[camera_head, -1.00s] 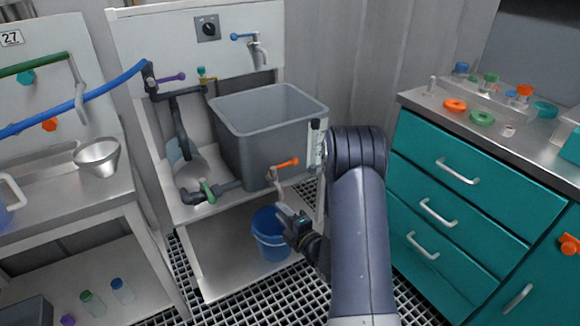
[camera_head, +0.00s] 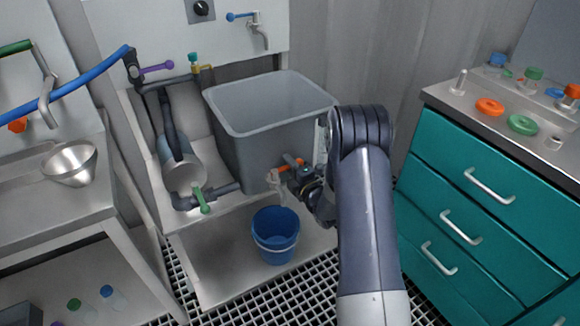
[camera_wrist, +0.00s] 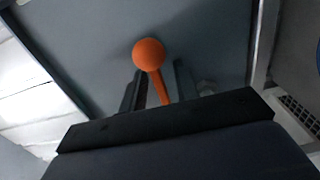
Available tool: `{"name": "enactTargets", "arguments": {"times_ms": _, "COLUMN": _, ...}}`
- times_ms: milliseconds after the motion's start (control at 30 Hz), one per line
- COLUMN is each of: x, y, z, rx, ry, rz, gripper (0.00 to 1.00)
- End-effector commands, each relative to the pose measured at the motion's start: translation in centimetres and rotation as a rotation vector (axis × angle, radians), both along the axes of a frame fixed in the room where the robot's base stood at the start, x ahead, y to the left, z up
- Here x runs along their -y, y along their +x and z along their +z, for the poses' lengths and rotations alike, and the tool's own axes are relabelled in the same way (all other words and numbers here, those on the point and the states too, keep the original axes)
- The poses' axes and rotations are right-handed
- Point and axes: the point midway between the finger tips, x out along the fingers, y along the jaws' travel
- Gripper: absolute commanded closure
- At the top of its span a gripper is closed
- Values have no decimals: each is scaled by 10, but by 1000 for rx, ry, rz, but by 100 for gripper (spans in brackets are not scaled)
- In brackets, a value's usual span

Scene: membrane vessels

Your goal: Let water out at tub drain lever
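The grey tub (camera_head: 265,145) stands on the steel rack. The orange drain lever (camera_head: 284,168) sits on the small tap (camera_head: 275,182) low on the tub's front right. My gripper (camera_head: 296,174) is at the lever and partly hides it. In the wrist view, the lever's orange ball end (camera_wrist: 149,54) and thin stem lie between my two dark fingers (camera_wrist: 155,88). The fingers stand apart, with a gap visible to the right of the stem. A blue bucket (camera_head: 275,243) stands under the tap. I see no water stream.
Black pipes with a green lever (camera_head: 201,200) and a purple lever (camera_head: 157,68) are left of the tub. A blue-handled faucet (camera_head: 258,28) is above it. Teal drawers (camera_head: 470,180) stand close on the right. A metal funnel (camera_head: 69,164) is on the left bench.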

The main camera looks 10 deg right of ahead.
Motion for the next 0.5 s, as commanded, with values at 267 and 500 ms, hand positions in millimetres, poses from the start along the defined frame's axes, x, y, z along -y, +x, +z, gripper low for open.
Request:
{"name": "enactTargets", "arguments": {"times_ms": 267, "x": 0, "y": 0, "z": 0, "rx": 0, "ry": 0, "rz": 0, "gripper": 93}}
{"name": "enactTargets", "arguments": {"times_ms": 500, "x": 0, "y": 0, "z": 0, "rx": 0, "ry": 0, "rz": 0, "gripper": 100}}
